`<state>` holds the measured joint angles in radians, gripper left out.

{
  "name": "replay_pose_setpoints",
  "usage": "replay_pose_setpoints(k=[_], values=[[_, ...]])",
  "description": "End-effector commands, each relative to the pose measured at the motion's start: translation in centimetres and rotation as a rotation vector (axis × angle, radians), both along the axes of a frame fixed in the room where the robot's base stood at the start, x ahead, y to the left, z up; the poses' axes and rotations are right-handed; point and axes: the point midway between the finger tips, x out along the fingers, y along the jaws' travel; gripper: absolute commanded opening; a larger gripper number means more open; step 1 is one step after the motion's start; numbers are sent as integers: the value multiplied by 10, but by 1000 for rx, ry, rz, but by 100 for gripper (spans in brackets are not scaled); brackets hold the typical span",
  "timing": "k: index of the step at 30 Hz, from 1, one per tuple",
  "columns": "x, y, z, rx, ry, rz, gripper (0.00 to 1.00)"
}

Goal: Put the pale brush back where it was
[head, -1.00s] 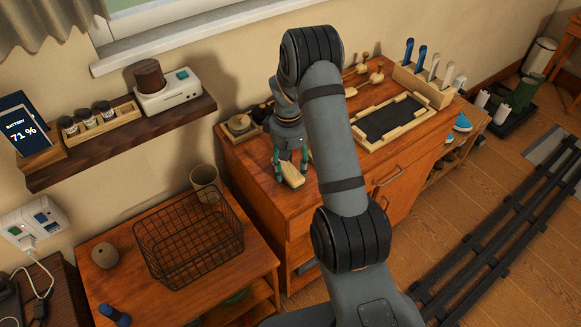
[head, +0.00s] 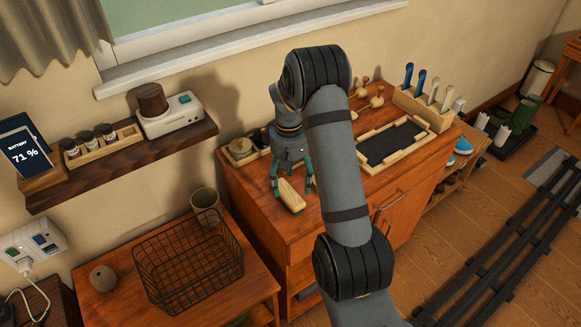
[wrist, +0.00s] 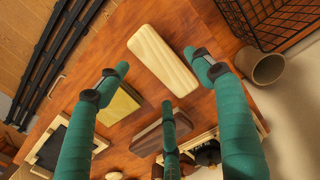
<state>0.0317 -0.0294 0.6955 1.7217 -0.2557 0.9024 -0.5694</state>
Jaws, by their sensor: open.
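The pale brush (head: 291,195), a long light-wood block, lies on the orange-brown cabinet top (head: 258,190) near its front left edge. It also shows in the wrist view (wrist: 162,60), lying flat on bare wood. My gripper (head: 292,188) is above it with green fingers spread. Gaps show between fingers and brush. A dark brown brush (wrist: 160,133) and a yellowish block (wrist: 119,103) lie nearby, partly hidden by my fingers.
A dark pad in a wooden frame (head: 424,123) and a rack with blue and pale handles (head: 433,108) stand to the right. A wire basket (head: 188,262) and a cup (head: 205,203) stand on the lower table at left. A shelf (head: 120,167) hangs above it.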

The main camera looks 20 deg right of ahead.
Motion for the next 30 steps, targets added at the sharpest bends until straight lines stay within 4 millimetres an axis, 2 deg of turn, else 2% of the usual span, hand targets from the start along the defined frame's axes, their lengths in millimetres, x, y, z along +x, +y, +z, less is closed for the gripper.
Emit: replay_pose_setpoints(k=[1,6,12,23,27,30], values=[[2,0,12,0,-6,0,67],[3,1,47,1,-5,0,67],[4,1,71,-1,-1,1,67],[3,1,77,0,1,1,67],[3,1,77,1,1,1,75],[3,1,77,1,1,0,69]])
